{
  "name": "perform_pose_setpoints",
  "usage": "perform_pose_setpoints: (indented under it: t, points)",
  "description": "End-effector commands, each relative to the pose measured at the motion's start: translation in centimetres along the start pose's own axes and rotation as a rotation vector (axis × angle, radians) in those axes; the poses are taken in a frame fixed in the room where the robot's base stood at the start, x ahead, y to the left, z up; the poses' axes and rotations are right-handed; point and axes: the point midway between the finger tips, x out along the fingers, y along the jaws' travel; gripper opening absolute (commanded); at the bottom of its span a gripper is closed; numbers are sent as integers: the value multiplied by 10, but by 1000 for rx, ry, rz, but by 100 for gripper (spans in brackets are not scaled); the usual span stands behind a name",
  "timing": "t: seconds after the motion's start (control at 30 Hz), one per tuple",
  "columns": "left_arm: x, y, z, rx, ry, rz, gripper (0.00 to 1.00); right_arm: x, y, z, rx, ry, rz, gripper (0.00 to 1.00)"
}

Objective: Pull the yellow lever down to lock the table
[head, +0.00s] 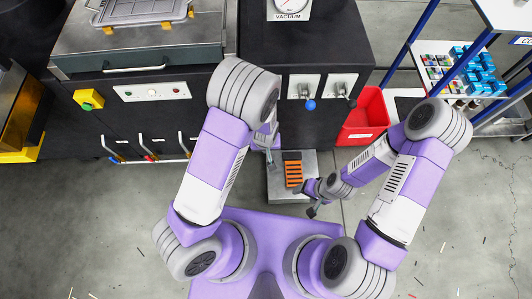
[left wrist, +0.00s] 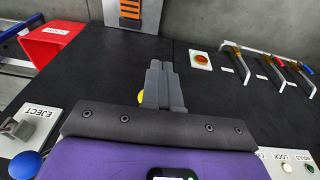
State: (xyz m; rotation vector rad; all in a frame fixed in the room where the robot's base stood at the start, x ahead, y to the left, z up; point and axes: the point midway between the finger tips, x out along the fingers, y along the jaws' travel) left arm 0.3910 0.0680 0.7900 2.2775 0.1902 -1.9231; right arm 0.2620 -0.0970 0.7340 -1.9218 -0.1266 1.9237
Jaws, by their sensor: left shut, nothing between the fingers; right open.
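A small yellow rounded part (left wrist: 141,97), which looks like the knob of the yellow lever, shows just left of my left gripper's fingers in the left wrist view. The fingers hide the rest of it, and I cannot tell whether they touch it. In the head view my left arm covers this spot. My left gripper (left wrist: 166,84) is shut and empty in front of the black cabinet front; it also shows in the head view (head: 269,156). My right gripper (head: 312,208) is open and empty, low beside the grey pedal plate (head: 280,190).
An EJECT plate (left wrist: 28,125) with a blue knob (left wrist: 27,163) is left of my left gripper in its wrist view. A red bin (head: 366,116) and blue-framed rack (head: 470,60) stand right.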

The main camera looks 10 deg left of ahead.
Motion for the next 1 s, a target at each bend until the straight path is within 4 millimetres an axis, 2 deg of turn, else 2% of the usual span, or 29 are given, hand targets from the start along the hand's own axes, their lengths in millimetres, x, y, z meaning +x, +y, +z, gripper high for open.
perform_pose_setpoints:
  t: [0.1,0.3,1.0]
  points:
    - [-10,0,17,0,0,0,0,-2,-1,0,0,0,0,68]
    - [-15,-1,30,-1,0,0,0,-3,-1,0,0,0,0,68]
    - [-13,-4,33,-3,-10,1,0,-3,-1,0,0,0,0,68]
